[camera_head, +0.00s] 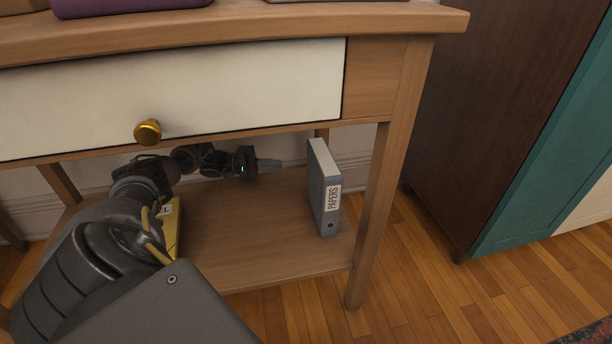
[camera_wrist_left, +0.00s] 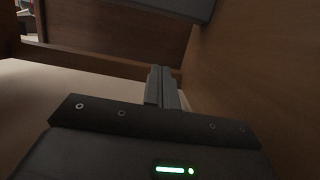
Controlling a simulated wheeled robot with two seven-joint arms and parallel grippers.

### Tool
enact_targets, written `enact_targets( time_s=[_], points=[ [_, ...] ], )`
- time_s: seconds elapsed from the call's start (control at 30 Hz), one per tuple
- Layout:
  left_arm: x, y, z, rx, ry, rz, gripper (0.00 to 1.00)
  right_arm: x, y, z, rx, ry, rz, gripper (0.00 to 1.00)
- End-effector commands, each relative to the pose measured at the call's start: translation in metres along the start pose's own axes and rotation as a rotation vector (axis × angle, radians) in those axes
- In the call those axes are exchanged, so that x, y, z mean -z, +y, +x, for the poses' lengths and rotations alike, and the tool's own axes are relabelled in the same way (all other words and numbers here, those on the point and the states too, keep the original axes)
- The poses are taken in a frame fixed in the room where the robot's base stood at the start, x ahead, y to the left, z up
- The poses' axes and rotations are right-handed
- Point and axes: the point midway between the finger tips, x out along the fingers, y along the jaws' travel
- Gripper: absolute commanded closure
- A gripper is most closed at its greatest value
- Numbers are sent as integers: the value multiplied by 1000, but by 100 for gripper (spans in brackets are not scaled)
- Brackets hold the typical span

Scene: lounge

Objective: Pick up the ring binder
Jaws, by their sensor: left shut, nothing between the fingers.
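The grey ring binder (camera_head: 317,194), labelled "PAPERS" on its spine, stands upright near the right end of the lower shelf (camera_head: 245,235) of a wooden table. My left gripper (camera_head: 272,163) reaches in under the drawer, to the left of the binder and above the shelf. Its fingers point right, towards the binder's upper part, with a gap between. In the left wrist view the fingers (camera_wrist_left: 162,87) are together with nothing between them. A dark grey piece at the top edge there looks like part of the binder (camera_wrist_left: 175,6). My right gripper is not in view.
The drawer (camera_head: 230,95) with its brass knob (camera_head: 148,132) hangs over the shelf. A table leg (camera_head: 378,215) stands right of the binder. A yellow object (camera_head: 172,228) lies on the shelf's left part, partly behind my arm. A dark cabinet (camera_head: 490,110) stands at right.

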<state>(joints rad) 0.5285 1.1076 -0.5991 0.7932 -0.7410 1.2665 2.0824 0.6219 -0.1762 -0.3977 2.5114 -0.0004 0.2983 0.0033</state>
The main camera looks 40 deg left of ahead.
Motion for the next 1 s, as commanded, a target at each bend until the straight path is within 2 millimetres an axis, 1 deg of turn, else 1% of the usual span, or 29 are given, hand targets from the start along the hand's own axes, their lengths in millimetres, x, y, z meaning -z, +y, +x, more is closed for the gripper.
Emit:
enact_targets(
  time_s=[0.17,0.47,0.53,0.7,0.83,1.0],
  points=[
    [-1,-3,29,-4,-4,1,100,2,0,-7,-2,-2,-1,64],
    [-1,-6,95,-4,-3,3,100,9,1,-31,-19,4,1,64],
    [-10,-4,96,2,-4,-1,100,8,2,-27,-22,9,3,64],
    [-26,-4,100,2,-3,1,100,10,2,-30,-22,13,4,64],
    [-34,-3,102,2,-3,1,100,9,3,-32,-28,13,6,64],
    [-39,-1,104,1,0,1,100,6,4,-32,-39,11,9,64]
  ],
)
